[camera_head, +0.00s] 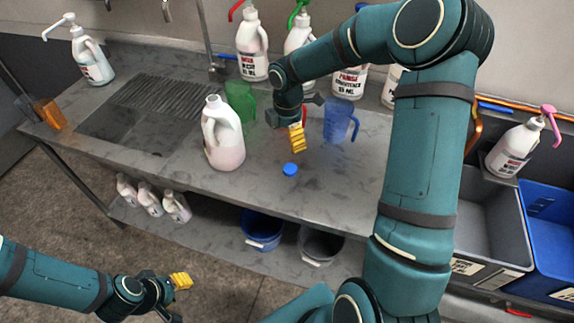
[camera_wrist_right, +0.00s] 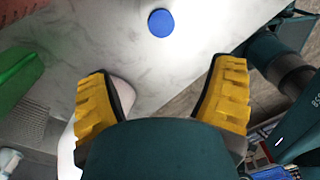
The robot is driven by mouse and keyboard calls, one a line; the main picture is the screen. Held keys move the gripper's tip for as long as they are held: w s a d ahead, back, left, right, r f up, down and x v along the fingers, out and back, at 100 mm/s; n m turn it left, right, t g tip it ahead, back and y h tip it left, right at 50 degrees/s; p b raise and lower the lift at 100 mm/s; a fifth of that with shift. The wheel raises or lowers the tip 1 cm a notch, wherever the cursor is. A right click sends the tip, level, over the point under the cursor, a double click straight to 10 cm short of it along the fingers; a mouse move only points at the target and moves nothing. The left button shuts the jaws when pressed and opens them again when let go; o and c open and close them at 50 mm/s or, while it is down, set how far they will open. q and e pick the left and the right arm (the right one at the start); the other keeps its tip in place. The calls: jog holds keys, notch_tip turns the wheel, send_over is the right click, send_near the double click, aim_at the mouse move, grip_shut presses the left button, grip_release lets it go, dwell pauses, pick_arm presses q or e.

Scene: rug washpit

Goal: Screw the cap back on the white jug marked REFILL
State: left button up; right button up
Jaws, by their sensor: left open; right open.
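The white jug (camera_head: 222,140) stands upright on the grey counter with an open neck; no REFILL marking shows on its visible side. A blue cap (camera_head: 290,169) lies on the counter to the right of the jug, apart from it. My right gripper (camera_head: 299,133) is open and empty above the counter, behind the cap and right of the jug. In the right wrist view the cap (camera_wrist_right: 160,23) is beyond the open fingers (camera_wrist_right: 165,68), and a white shape, probably the jug, is partly hidden behind the left finger. My left gripper (camera_head: 178,296) is open and empty, low in front of the counter.
A green pitcher (camera_head: 241,98) stands close behind the jug; a clear blue pitcher (camera_head: 340,120) is right of my right gripper. Several pump bottles line the wall. A sink drainer (camera_head: 165,100) is at left. Counter around the cap is clear. Buckets (camera_head: 262,230) sit below.

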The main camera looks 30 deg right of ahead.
send_over(290, 168)
jog(key=f, duration=0.8)
jog(key=shift+a+f+b, duration=0.3)
jog(key=shift+a+b, duration=0.05)
jog(key=f, duration=0.5)
jog(key=shift+d+f, duration=0.1)
jog(key=shift+d, duration=0.25)
jog(key=shift+s, duration=0.1)
jog(key=c, duration=0.8)
